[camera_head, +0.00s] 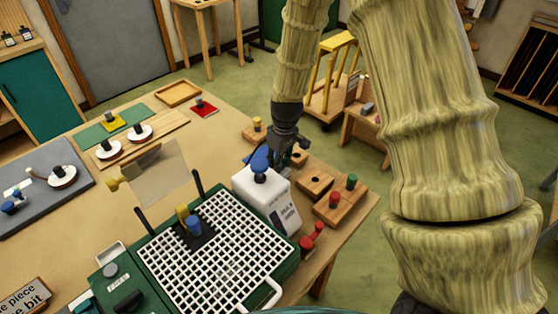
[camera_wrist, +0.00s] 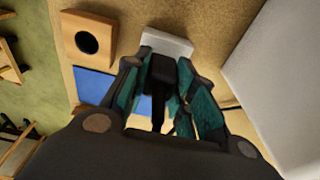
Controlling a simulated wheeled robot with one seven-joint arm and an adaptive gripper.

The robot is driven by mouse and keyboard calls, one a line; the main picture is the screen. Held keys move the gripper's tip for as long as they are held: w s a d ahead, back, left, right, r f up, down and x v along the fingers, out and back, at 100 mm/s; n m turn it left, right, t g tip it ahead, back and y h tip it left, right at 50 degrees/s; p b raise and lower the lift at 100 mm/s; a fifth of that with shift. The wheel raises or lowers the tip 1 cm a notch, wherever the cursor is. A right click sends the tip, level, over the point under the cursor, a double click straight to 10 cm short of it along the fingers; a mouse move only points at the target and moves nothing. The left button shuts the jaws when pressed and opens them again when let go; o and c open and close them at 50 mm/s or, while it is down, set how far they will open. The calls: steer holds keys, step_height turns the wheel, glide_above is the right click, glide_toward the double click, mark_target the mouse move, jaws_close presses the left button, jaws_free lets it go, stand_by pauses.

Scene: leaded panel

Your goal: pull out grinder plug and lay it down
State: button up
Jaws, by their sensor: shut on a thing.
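My gripper (camera_head: 280,152) points down at the far side of the white upright box beside the grinder (camera_head: 283,262); its fingertips are partly hidden in the head view. In the wrist view my gripper (camera_wrist: 159,68) has its teal-padded fingers shut on a black plug (camera_wrist: 162,72). A dark cord runs from the plug back toward the palm. A white socket block (camera_wrist: 168,43) is right at the plug's far end. I cannot tell whether the plug is still seated in it. The plug is not visible in the head view.
The white box (camera_head: 267,203) stands close to my gripper. A wooden block with a hole (camera_wrist: 87,42) and a blue flat piece (camera_wrist: 95,84) lie to the left in the wrist view. Wooden blocks with red and green knobs (camera_head: 340,205) stand near the table's right edge.

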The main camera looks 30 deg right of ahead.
jaws_close()
steer(key=shift+r+p, duration=0.85)
steer(key=shift+r, duration=0.15)
stand_by(1.2)
steer(key=shift+r+p, duration=0.4)
steer(key=shift+r, duration=0.1)
stand_by(0.4)
